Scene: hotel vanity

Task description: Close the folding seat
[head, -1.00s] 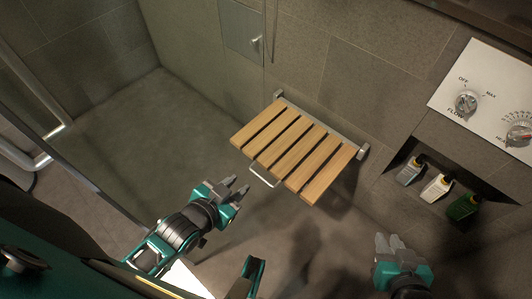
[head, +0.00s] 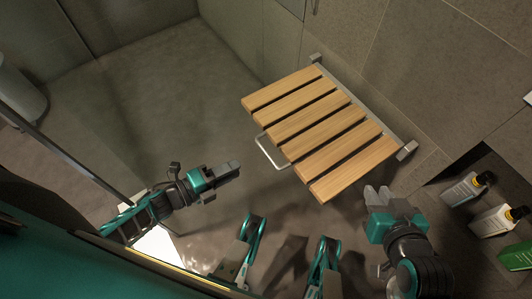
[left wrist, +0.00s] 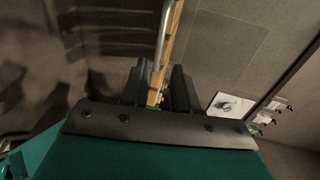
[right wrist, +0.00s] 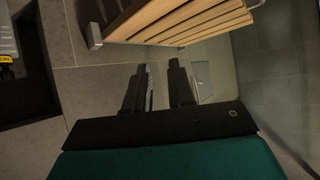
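The folding seat (head: 322,130) has wooden slats and is folded down, standing out from the wall. A metal wall rail (head: 365,105) runs along its back edge, and a thin metal loop handle (head: 268,154) sticks out from its front-left edge. My left gripper (head: 236,168) is open and empty, in front of and below the handle in the picture, apart from it. In the left wrist view the seat (left wrist: 168,55) shows edge-on beyond the fingers. My right gripper (head: 376,195) is open and empty, near the seat's right front corner. In the right wrist view the slats (right wrist: 185,22) pass above the fingers.
A shower control panel (left wrist: 230,106) shows in the left wrist view. The shower floor (head: 150,95) left of the seat is clear.

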